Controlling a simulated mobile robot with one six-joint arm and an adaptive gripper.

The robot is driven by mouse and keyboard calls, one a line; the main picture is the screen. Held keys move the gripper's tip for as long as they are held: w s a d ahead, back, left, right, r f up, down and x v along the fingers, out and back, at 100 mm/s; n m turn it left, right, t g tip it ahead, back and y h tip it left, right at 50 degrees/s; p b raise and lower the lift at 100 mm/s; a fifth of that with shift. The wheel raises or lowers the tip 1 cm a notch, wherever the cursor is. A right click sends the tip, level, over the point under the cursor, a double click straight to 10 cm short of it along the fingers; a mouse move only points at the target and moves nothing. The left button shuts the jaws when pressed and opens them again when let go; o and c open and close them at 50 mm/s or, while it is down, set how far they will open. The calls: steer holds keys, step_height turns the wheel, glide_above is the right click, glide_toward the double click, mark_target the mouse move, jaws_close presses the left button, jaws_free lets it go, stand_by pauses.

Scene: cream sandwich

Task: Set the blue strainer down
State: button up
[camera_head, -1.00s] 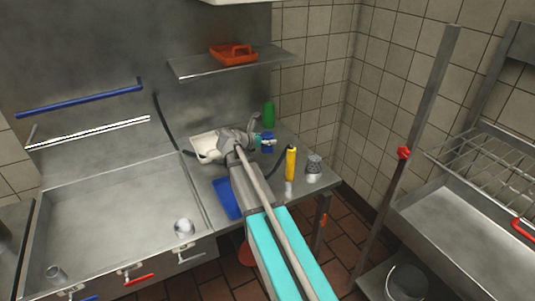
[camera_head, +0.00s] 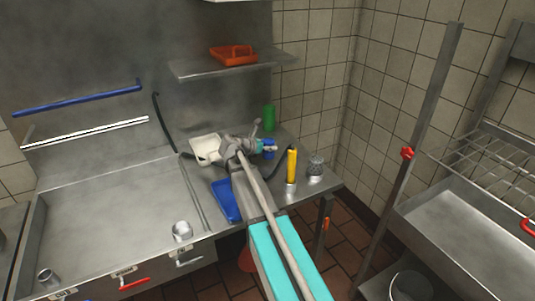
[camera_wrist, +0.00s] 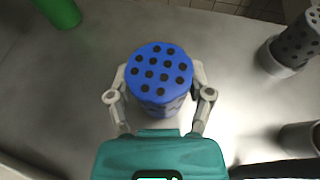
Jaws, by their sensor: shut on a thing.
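The blue strainer (camera_wrist: 158,72) is a short cylinder with dark holes in its round top and side. In the wrist view it sits upright between the two fingers of my gripper (camera_wrist: 159,98), which is shut on it from both sides. The head view shows the strainer (camera_head: 268,147) at the far end of my arm, over the back right part of the steel counter, partly hidden by my gripper (camera_head: 262,147). I cannot tell whether its base touches the counter.
A green cylinder (camera_head: 269,118) stands behind the strainer. A yellow cylinder (camera_head: 291,162) and a grey perforated strainer (camera_head: 316,166) stand to the right. A white container (camera_head: 205,149) and a blue tray (camera_head: 226,200) lie left. Bare counter (camera_wrist: 225,45) surrounds the strainer.

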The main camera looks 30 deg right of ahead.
steer(key=shift+f+b, duration=0.7)
steer(key=shift+f, duration=0.3)
steer(key=shift+f, duration=0.15)
steer(key=o, duration=1.1)
steer(key=shift+o, duration=0.2)
steer(key=shift+r, duration=0.2)
steer(key=shift+s+a+r, duration=0.1)
steer(key=shift+s+a, duration=0.05)
steer(key=shift+a, duration=0.1)
steer(key=p+v, duration=0.4)
steer(key=v, duration=0.5)
steer(key=shift+s+a+r, duration=0.1)
steer(key=shift+a+r, duration=0.15)
steer(key=shift+a, duration=0.05)
steer(key=shift+p+v, duration=0.3)
steer(key=shift+v, duration=0.55)
